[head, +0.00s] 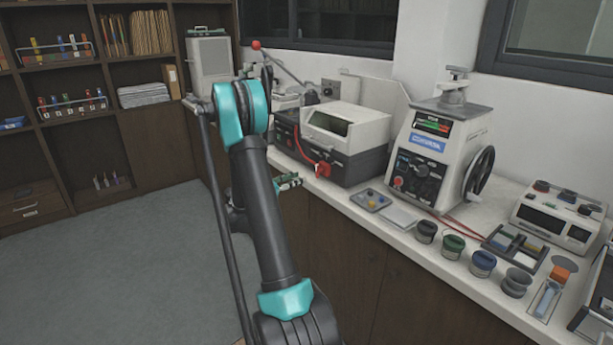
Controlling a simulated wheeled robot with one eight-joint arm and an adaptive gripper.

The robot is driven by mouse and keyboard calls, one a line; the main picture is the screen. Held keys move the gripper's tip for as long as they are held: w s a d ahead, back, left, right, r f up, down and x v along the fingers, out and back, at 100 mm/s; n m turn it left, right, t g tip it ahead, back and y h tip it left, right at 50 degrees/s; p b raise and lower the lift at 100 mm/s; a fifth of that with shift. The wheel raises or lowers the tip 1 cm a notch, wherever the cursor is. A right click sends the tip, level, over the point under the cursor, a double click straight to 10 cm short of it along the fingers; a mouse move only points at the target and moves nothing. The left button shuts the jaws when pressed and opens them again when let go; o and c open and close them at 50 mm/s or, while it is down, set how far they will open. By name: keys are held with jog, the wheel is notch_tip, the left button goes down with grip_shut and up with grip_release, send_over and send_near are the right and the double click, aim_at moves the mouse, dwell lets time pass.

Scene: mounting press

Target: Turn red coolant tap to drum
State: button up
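A red tap handle (323,169) sits low on the front of the grey-and-white machine with a lidded window (345,130), at the counter's front edge. A red hose or cable runs down the machine's front beside it. No drum that I can identify is in view. My gripper (291,181) shows only in part behind my arm, in front of the counter edge. It is to the left of the red handle and slightly lower, seemingly apart from it. Its fingers are too small and too hidden to tell open from shut.
The mounting press (440,150) with a black handwheel stands right of the machine. A small tray (371,201), several jars and a bench instrument (558,215) line the counter (440,248). A lever with a red ball (256,45) rises behind. The grey floor at left is clear before shelves.

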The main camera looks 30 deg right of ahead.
jog(key=shift+s+a, duration=0.15)
jog(key=shift+a, duration=1.3)
